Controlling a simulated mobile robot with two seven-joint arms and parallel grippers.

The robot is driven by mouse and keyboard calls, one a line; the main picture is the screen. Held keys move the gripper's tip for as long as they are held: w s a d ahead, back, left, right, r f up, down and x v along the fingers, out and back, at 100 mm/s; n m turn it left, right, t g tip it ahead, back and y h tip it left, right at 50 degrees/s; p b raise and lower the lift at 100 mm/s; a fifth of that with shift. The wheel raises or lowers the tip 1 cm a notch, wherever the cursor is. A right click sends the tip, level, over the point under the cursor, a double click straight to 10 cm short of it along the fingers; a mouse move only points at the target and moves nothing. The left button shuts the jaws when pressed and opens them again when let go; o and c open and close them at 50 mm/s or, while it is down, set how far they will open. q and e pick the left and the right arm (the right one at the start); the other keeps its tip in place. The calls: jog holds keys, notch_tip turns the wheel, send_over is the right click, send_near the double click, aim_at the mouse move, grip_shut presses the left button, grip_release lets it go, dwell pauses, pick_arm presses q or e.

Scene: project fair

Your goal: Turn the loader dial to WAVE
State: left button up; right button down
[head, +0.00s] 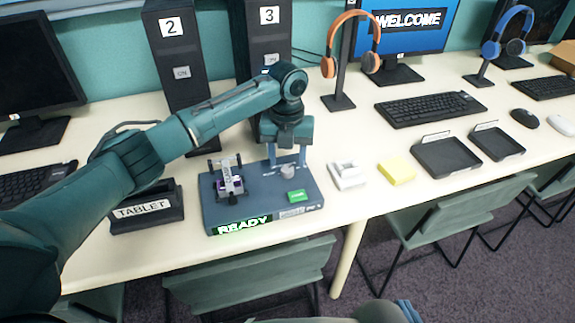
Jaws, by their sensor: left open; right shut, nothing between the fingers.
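The loader (250,207) is a blue-grey box on the table, with a lit READY display (243,225) on its front edge. Its small grey dial (288,172) is at the back right of its top, and a green button (297,196) is in front of the dial. A small wheeled robot model (229,181) stands on its left half. My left gripper (287,160) points down at the dial, open, with one finger to each side of it. I cannot tell whether the fingers touch the dial. The dial's markings are unreadable. My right gripper is not clearly visible.
A tablet stand (147,208) is left of the loader. A white holder (347,175) and a yellow block (397,170) are to its right. Computer towers 2 (172,60) and 3 (268,35) stand behind. Headphone stands, keyboards and black trays (447,157) fill the right. Chairs stand in front.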

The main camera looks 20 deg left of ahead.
aim_at(287, 171)
pick_arm(q)
jog(key=shift+f, duration=1.4)
jog(key=shift+c, duration=0.2)
jog(key=c, duration=0.9)
